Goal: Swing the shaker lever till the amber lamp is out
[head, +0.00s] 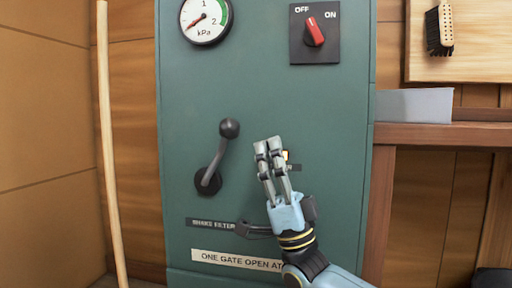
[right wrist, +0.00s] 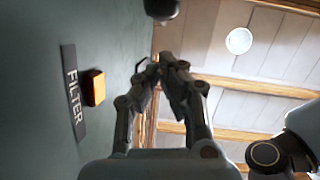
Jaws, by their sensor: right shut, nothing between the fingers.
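The shaker lever (head: 219,152) is a grey arm with a black ball knob on a dark round hub, on the green cabinet front. It leans up and slightly right. My right gripper (head: 267,143) is shut and empty, to the right of the knob and apart from it. The amber lamp (head: 286,156) is mostly hidden behind the fingers in the head view. In the right wrist view the lamp (right wrist: 94,87) shows orange beside a FILTER label; I cannot tell surely whether it glows. A dark rounded end, likely the knob (right wrist: 162,8), shows above the fingers. My left gripper is out of view.
The green cabinet (head: 265,90) carries a pressure gauge (head: 205,20) and a red OFF/ON switch (head: 314,32) above. Label plates (head: 233,259) sit below the lever. A wooden pole (head: 107,140) stands left; a wooden bench (head: 440,135) is right. The panel above the gripper is clear.

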